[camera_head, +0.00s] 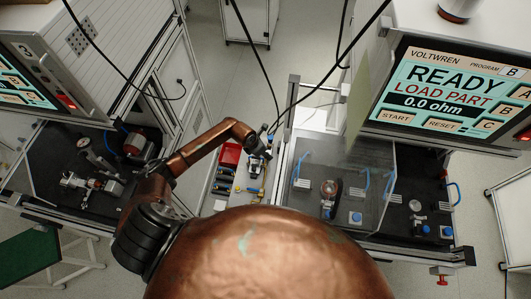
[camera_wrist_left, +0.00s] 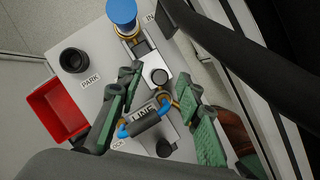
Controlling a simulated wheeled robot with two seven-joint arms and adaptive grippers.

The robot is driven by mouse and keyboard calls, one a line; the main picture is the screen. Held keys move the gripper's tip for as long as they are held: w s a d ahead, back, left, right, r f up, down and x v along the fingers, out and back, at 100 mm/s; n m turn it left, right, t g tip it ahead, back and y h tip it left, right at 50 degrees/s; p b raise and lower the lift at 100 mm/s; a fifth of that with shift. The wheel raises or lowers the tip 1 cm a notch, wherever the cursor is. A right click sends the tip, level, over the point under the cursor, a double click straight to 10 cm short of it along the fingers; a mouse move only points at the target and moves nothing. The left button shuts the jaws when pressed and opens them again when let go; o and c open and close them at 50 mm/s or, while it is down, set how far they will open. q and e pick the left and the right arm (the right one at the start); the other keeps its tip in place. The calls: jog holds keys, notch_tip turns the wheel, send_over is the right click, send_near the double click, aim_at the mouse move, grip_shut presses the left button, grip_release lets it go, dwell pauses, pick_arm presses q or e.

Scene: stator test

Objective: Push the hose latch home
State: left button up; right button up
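My left gripper (camera_head: 258,148) reaches over a narrow pale panel between two machines. In the left wrist view its green-padded fingers (camera_wrist_left: 152,85) are apart, with a grey panel visible between them. A short black bar with blue ends (camera_wrist_left: 146,124) lies between the fingers beside a "LINE" label; contact cannot be told. A round dark cap (camera_wrist_left: 160,76) on a light plate shows near the fingertips. I cannot tell which part is the hose latch. My right gripper is not in view.
A blue knob (camera_wrist_left: 122,12) stands by "IN", and a black ring socket (camera_wrist_left: 75,60) by "PARK". A red bin (camera_wrist_left: 58,108) sits at the panel's edge. The right machine's screen (camera_head: 455,90) reads READY, LOAD PART, 0.0 ohm. Dark cables hang above the panel.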

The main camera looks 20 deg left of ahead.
pick_arm(q)
jog(key=shift+c, duration=0.5)
grip_shut()
